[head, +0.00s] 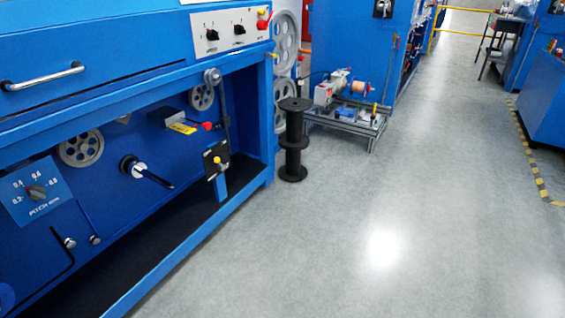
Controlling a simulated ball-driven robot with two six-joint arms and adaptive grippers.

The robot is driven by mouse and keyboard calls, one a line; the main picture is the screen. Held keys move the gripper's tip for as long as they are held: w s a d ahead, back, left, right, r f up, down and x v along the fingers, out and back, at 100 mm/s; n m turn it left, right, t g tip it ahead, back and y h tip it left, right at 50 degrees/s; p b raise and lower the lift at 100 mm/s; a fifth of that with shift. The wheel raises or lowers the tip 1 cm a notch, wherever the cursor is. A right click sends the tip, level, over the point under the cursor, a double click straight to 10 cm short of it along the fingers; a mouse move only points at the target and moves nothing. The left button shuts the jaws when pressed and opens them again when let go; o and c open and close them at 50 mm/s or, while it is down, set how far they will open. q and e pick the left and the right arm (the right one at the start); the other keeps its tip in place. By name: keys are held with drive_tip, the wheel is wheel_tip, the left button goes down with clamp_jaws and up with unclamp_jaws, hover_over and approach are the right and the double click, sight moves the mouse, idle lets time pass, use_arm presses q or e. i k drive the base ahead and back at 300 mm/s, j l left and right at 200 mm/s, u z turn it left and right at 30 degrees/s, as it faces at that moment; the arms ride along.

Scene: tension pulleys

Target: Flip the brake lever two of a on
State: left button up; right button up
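A large blue machine (150,85) fills the left of the head view. In its open lower bay a black lever (152,177) with a round silver hub points down and to the right. Another long dark lever (221,110) hangs from a silver knob near the bay's right post, above a black plate with a yellow knob (217,160). A thin bent black rod (66,262) is at the lower left. I cannot tell which of these is brake lever two. Neither of my grippers shows in this view.
A pitch dial panel (38,192) and a pulley wheel (82,149) are in the bay. The grey floor (390,215) at centre and right is clear.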

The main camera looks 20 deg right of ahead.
sight(221, 167)
drive_tip(key=i+z, duration=0.1)
drive_tip(key=z, duration=0.75)
drive_tip(key=i+j+z, duration=0.5)
drive_tip(key=j, duration=0.15)
drive_tip(key=i+j+z, duration=0.1)
drive_tip(key=j+z, duration=0.2)
drive_tip(key=i+j, duration=0.1)
drive_tip(key=j, duration=0.2)
drive_tip(key=i+j, duration=0.1)
drive_tip(key=j, duration=0.15)
drive_tip(key=i+j, duration=0.1)
drive_tip(key=j, duration=0.2)
